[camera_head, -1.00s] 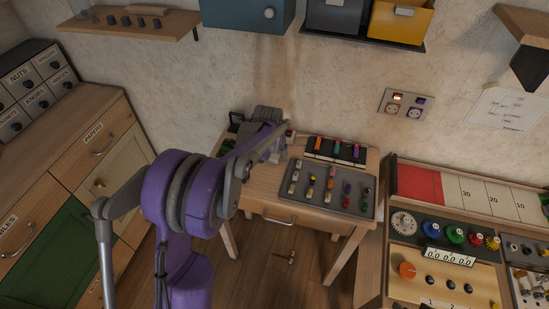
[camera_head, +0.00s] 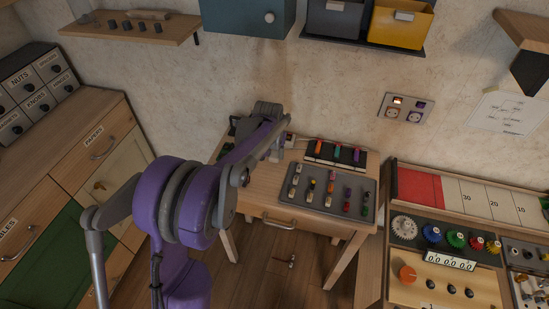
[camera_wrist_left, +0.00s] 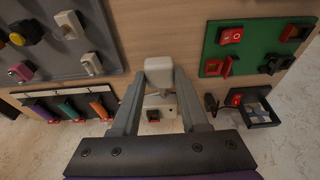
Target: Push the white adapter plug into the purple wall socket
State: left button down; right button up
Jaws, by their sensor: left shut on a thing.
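My left gripper (camera_wrist_left: 160,78) is shut on a white adapter plug (camera_wrist_left: 158,66), which sits between its fingertips in the left wrist view. In the head view this gripper (camera_head: 276,154) is over the back of the small wooden table, and the plug is hard to make out. The wall plate (camera_head: 406,108) on the right has two round sockets. The left socket (camera_head: 392,112) has a lit orange switch above it. The right socket (camera_head: 414,116) has a purple mark above it. The gripper is left of the plate and apart from it. My right gripper is not in view.
A grey tray (camera_head: 329,201) of coloured plugs and a dark rack (camera_head: 311,155) stand on the table. Yellow (camera_head: 400,26) and grey bins hang above.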

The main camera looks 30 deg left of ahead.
aim_at(274, 155)
pick_arm(q)
notch_tip(274, 155, up, 7)
jog(key=shift+r, duration=0.15)
dwell(0.4)
